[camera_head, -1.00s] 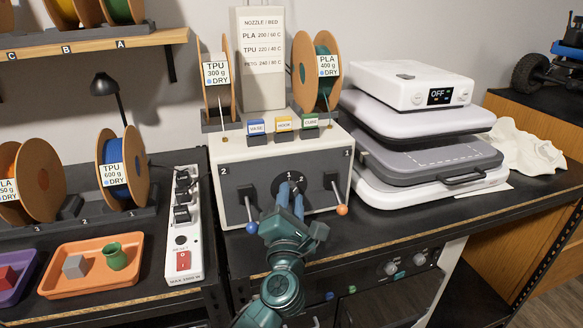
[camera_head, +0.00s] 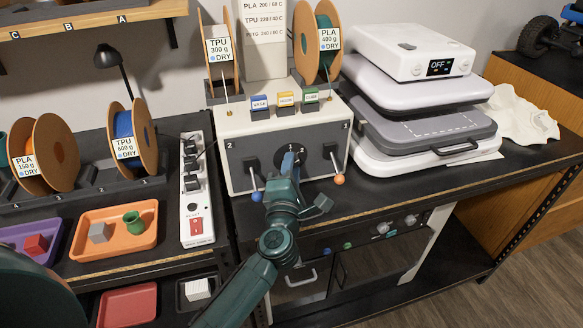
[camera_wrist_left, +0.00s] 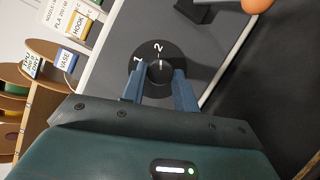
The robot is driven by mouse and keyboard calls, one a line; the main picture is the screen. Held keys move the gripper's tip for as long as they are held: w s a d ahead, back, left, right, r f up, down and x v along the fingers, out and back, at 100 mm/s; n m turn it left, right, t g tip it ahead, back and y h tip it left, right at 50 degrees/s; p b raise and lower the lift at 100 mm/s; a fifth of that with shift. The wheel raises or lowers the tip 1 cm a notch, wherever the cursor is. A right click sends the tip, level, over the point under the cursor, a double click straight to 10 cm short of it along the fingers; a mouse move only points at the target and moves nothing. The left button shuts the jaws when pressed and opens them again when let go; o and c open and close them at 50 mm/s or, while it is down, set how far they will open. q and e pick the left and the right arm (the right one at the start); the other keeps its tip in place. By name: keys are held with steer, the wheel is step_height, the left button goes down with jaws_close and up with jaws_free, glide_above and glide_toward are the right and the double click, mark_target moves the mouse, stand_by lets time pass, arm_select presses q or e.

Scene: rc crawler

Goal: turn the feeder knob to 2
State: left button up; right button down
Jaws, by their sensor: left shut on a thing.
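The feeder knob sits in a round black dial (camera_head: 272,162) on the dark front panel of the white feeder box (camera_head: 232,124). My left gripper (camera_head: 289,160) reaches it from the front and hides much of it in the head view. In the left wrist view the dial (camera_wrist_left: 150,52) bears the marks 1 and 2. The small black knob (camera_wrist_left: 159,73) is between the two blue fingers of my left gripper (camera_wrist_left: 159,82), which are shut on it. A short white line on the knob points roughly toward the 2. My right gripper is out of view.
Levers with a blue ball (camera_head: 257,196) and an orange ball (camera_head: 339,179) flank the dial. Filament spools (camera_head: 327,42) stand on top of the box. Stacked grey and white machines (camera_head: 425,105) are at right, and a power strip (camera_head: 196,195) is at left.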

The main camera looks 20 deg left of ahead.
arm_select(q)
steer(key=o, duration=1)
steer(key=shift+c, duration=0.2)
